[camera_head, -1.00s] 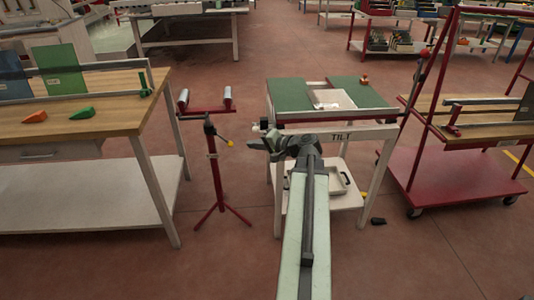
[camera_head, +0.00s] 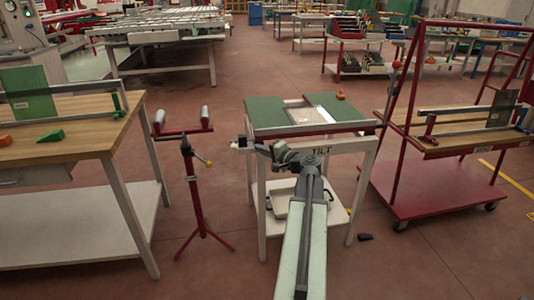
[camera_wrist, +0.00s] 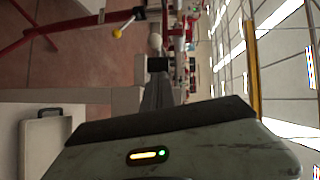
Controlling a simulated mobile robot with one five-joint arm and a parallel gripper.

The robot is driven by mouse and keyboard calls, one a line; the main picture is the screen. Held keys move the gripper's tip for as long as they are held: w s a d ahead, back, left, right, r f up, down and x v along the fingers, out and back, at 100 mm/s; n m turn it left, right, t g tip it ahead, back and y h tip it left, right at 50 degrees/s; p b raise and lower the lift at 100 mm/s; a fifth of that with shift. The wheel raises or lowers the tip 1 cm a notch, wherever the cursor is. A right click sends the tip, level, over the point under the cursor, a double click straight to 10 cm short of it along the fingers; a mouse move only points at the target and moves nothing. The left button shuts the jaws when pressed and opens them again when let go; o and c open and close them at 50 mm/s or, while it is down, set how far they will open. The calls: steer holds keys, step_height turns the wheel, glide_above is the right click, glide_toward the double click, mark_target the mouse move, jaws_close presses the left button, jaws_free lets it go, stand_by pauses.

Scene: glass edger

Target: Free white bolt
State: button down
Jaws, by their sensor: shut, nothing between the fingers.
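A small white bolt-like knob (camera_head: 241,138) sits at the left front corner of the small table marked TILT (camera_head: 348,145). In the wrist view a pale round end (camera_wrist: 155,42) shows just beyond my fingertips; I take it to be the same bolt. My gripper (camera_head: 262,148) is just right of and slightly below the knob in the head view, in front of the table's front edge. In the wrist view my gripper (camera_wrist: 158,66) is shut and empty. I cannot tell whether it touches the bolt.
A red stand (camera_head: 193,185) with rollers and a yellow-tipped lever stands left of the table. A wooden workbench (camera_head: 70,135) is at far left, a red cart (camera_head: 440,190) at right. A grey tray (camera_wrist: 40,145) lies on the lower shelf. A dark object (camera_head: 365,237) lies on the floor.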

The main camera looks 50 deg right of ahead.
steer(key=shift+w+a+f+b, duration=0.2)
steer(key=shift+w+a, duration=0.15)
steer(key=shift+w, duration=0.8)
steer(key=shift+w+a+f+b, duration=0.15)
steer(key=shift+w+a+f, duration=0.15)
steer(key=shift+w, duration=0.85)
steer(key=shift+w+a+f+b, duration=0.15)
steer(key=shift+w+a, duration=0.25)
steer(key=shift+w, duration=0.75)
